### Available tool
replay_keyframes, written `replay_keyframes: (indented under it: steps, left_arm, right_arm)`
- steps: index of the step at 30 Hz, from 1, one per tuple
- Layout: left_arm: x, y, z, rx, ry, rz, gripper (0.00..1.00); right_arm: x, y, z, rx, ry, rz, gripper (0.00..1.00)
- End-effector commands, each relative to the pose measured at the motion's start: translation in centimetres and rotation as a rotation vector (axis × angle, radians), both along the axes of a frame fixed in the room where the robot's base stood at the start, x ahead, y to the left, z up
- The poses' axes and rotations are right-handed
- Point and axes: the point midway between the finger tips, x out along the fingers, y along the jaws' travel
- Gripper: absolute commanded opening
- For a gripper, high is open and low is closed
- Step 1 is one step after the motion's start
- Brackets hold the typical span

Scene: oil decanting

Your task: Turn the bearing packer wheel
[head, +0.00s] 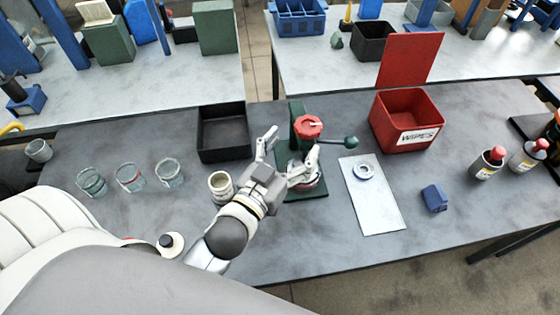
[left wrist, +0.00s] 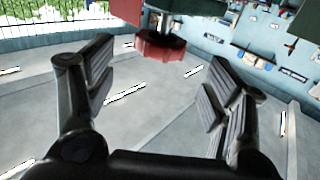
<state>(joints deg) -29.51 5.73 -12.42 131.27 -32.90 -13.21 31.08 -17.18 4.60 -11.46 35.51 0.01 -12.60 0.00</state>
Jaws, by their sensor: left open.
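The bearing packer (head: 297,112) is a dark green stand on the grey bench, with a red wheel (head: 309,126) on top and a handle ending in a dark green knob (head: 352,142) pointing right. My left gripper (head: 289,150) is open and empty, just in front and to the left of the packer, fingers spread toward it. In the left wrist view the red wheel (left wrist: 160,46) shows at the top, beyond and between the two open fingers (left wrist: 155,95); I see no contact. The packer's lower part is partly hidden by a finger. My right gripper is out of view.
A black tray (head: 201,143) is left of the packer. A red wipes bin (head: 384,132) and a white sheet (head: 377,212) with a bearing ring (head: 364,171) are to the right. A cup (head: 221,184) stands close to my left wrist; several glass jars are further left.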

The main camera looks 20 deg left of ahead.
Motion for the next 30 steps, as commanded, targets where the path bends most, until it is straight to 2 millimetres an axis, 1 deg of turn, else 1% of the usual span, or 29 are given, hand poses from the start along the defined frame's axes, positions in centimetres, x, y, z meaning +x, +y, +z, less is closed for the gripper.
replay_keyframes:
  steps: [1, 6, 12, 16, 25, 28, 30]
  left_arm:
    - [-0.9, 0.1, -0.2, 0.0, 0.005, 0.001, 0.75]
    - [-3.0, 0.4, -0.1, -0.001, 0.004, 0.002, 0.75]
    - [-4.4, 0.5, 0.0, 0.0, 0.002, 0.001, 0.75]
    - [-4.7, 0.5, 0.0, 0.001, 0.0, 0.001, 0.75]
    - [-4.7, 0.5, 0.0, 0.002, -0.001, -0.001, 0.75]
    - [-4.3, 0.5, -0.2, 0.0, -0.006, -0.021, 0.75]
    - [-3.7, 0.5, -0.5, -0.003, -0.013, -0.053, 0.75]
  right_arm:
    - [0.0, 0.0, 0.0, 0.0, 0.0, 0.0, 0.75]
    - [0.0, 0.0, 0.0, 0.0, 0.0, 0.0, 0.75]
    - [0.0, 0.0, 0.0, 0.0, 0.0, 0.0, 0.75]
    - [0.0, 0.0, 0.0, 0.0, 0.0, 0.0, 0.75]
    - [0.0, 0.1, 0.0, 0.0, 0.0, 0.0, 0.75]
    - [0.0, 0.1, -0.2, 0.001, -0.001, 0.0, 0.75]
    - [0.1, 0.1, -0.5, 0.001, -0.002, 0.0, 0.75]
